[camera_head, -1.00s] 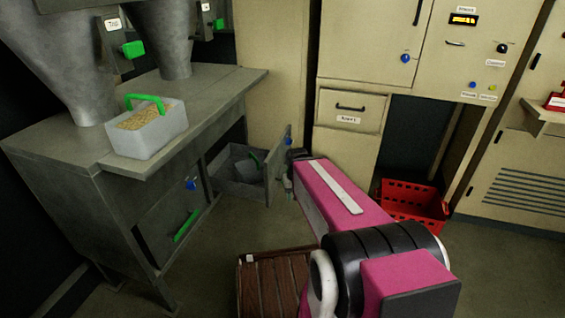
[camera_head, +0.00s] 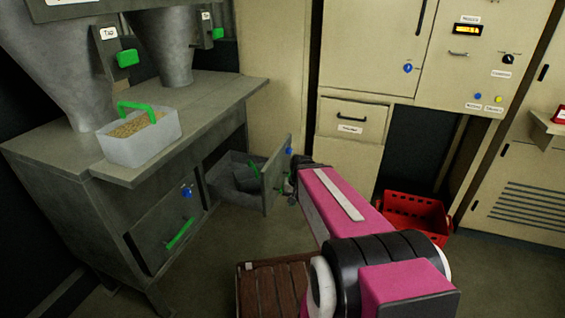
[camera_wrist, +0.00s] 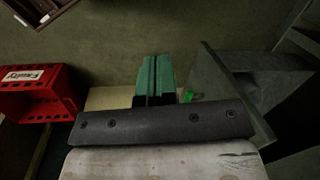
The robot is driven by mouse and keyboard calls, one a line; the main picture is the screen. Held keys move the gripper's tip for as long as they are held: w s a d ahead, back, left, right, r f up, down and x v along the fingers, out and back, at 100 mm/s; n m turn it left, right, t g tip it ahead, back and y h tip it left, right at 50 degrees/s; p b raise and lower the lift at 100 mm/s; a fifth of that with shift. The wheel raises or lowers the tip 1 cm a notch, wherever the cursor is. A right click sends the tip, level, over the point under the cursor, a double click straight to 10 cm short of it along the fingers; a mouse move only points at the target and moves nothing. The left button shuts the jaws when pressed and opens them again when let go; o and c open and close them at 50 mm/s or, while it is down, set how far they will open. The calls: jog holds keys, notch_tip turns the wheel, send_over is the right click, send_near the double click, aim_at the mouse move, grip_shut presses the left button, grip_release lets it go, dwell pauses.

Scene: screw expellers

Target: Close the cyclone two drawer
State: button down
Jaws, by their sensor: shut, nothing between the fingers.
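The open drawer (camera_head: 276,172) sticks out of the grey cyclone bench, with its front panel facing right. It has a green handle and a blue knob (camera_head: 288,150), and a grey bin (camera_head: 238,172) sits inside it. A second drawer (camera_head: 165,225) nearer me is flush with the bench. My gripper (camera_head: 294,198) is at the right of the open drawer's front, mostly hidden behind my arm. In the wrist view my gripper (camera_wrist: 155,80) has its green fingers together and empty. The drawer panel (camera_wrist: 230,92) is just right of the fingers there; contact cannot be told.
A white tub of grain with a green handle (camera_head: 140,138) stands on the bench top (camera_head: 215,92). A red crate (camera_head: 412,216) is on the floor to the right, and a brown slatted box (camera_head: 272,290) is in front. Beige cabinets (camera_head: 350,150) stand behind.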

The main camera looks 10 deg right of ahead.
jog(key=w+f+m+y, duration=0.1)
jog(key=w+m+y, duration=0.4)
jog(key=w+m, duration=0.15)
jog(key=m+t+y, duration=0.9)
jog(key=m, duration=0.6)
send_near(278, 154)
jog(key=x, duration=0.7)
jog(key=shift+w+a+f, duration=0.1)
jog(key=shift+w+a, duration=0.05)
jog(key=shift+w, duration=0.15)
jog(key=x, duration=2.5)
jog(key=shift+w+f, duration=0.25)
jog(key=shift+s+d, duration=0.1)
jog(key=shift+d, duration=0.15)
